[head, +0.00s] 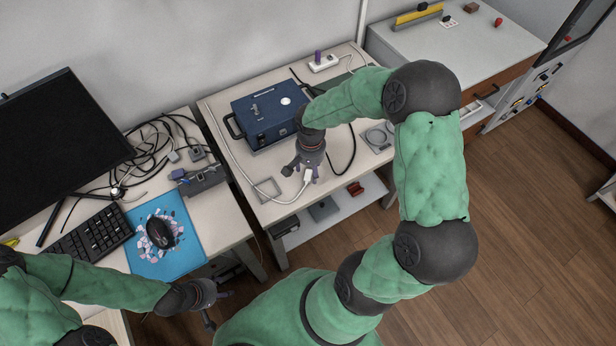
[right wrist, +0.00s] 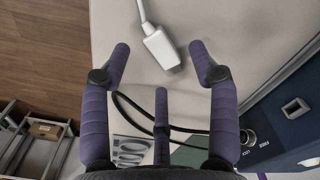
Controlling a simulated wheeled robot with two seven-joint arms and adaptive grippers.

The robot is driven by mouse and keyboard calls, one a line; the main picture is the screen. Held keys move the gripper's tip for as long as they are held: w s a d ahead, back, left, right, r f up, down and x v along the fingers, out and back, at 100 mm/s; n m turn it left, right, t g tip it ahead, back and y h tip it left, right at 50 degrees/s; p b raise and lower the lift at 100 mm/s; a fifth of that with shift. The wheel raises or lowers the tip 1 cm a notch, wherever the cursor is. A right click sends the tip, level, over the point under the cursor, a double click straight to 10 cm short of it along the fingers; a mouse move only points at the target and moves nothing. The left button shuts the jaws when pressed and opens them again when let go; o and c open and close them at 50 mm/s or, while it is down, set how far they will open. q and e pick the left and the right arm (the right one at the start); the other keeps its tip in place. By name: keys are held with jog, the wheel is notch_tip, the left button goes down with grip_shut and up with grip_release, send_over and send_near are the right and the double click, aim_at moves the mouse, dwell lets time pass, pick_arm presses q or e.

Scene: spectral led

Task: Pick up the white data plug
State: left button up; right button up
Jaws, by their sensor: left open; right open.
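The white data plug (head: 308,177) is on the pale middle table near its front edge, with a white cable running from it. In the right wrist view the plug (right wrist: 161,46) lies between and beyond the purple fingertips, its cable leading up. My right gripper (head: 304,172) points down over it; the fingers (right wrist: 160,66) are spread, with a visible gap to the plug on both sides. The head view partly hides the plug behind the fingers. My left gripper (head: 220,306) is open and empty, off the front edge of the left desk.
A blue instrument box (head: 262,118) stands behind the right gripper. A white power strip (head: 323,63) is at the back. Black cables cross the table. The left desk holds a keyboard (head: 92,237), mouse (head: 160,232) and monitor (head: 60,140). The table's front strip is mostly clear.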

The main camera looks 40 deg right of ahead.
notch_tip(320, 180, down, 2)
jog(key=c, duration=1)
jog(key=shift+c, duration=0.2)
jog(key=shift+r, duration=0.1)
jog(key=shift+r, duration=0.5)
notch_tip(320, 180, up, 2)
jog(key=shift+r+p, duration=0.2)
jog(key=shift+p, duration=0.6)
jog(key=s+a+r+p, duration=0.4)
jog(key=s+a+r, duration=0.4)
jog(key=s, duration=0.3)
jog(key=shift+a+r, duration=0.25)
jog(key=shift+r, duration=0.5)
jog(key=shift+s, duration=0.1)
